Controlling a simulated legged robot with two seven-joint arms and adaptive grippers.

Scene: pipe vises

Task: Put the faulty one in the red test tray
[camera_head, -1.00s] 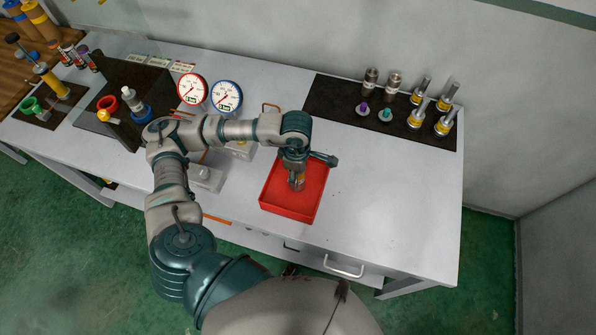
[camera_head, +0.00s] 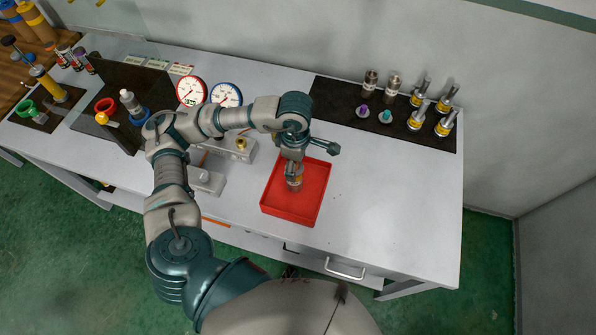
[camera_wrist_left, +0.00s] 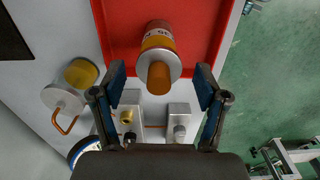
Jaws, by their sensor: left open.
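The red test tray (camera_head: 276,206) lies on the white bench; its red floor also shows in the left wrist view (camera_wrist_left: 207,30). A metal cylinder with an orange-yellow band (camera_head: 295,182) stands inside the tray. In the left wrist view the cylinder (camera_wrist_left: 158,52) shows its round end and brown tip, just beyond my fingers. My left gripper (camera_head: 293,165) is right above the cylinder, partly hiding it. In the left wrist view its fingers (camera_wrist_left: 160,88) are spread apart with visible gaps to the cylinder. My right gripper is not in view.
A black mat (camera_head: 330,98) at the back right holds several metal and yellow-banded parts. Red-rimmed (camera_head: 191,90) and blue-rimmed (camera_head: 227,95) gauges stand behind my left arm, near grey vise blocks (camera_head: 207,181). The bench right of the tray is clear.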

